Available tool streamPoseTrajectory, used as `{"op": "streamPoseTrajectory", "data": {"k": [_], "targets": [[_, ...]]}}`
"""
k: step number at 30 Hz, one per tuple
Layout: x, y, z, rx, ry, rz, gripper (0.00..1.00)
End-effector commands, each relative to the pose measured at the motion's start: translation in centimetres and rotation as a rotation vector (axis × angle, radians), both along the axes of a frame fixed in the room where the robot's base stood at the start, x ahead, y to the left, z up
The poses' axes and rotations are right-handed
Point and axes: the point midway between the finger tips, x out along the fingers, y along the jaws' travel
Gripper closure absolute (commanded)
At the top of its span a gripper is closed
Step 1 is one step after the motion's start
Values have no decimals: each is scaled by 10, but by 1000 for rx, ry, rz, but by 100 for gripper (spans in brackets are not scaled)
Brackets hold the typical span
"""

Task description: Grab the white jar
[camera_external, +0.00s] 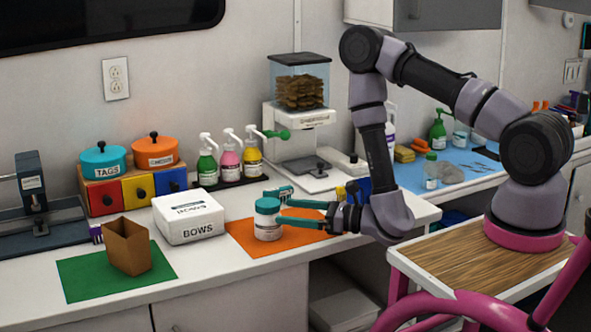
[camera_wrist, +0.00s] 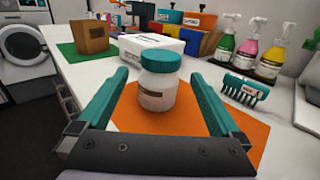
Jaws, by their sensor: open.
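The white jar (camera_external: 267,221) with a teal lid stands upright on an orange mat (camera_external: 249,244) on the counter. My gripper (camera_external: 280,212) is open and low over the mat, reaching in from the right with its teal fingers pointing at the jar. In the wrist view the jar (camera_wrist: 158,82) stands upright between and just ahead of the open fingers (camera_wrist: 165,95), with a gap showing on each side. The jaws hold nothing. Whether a finger touches the jar cannot be told in the external view.
A teal brush (camera_wrist: 240,87) lies right of the jar in the wrist view. A white box marked BOWS (camera_external: 188,218) stands left of the mat, and a brown paper bag (camera_external: 127,246) on a green mat (camera_external: 80,276). Pump bottles (camera_external: 229,153) stand behind.

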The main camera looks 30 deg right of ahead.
Motion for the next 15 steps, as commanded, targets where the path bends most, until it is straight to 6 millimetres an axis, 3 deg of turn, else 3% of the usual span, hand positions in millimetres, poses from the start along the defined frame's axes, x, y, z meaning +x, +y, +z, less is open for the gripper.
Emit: {"op": "streamPoseTrajectory", "data": {"k": [3,15], "targets": [[14,16,2,2,-6,4,0],[44,47,6,4,-5,5,0]]}}
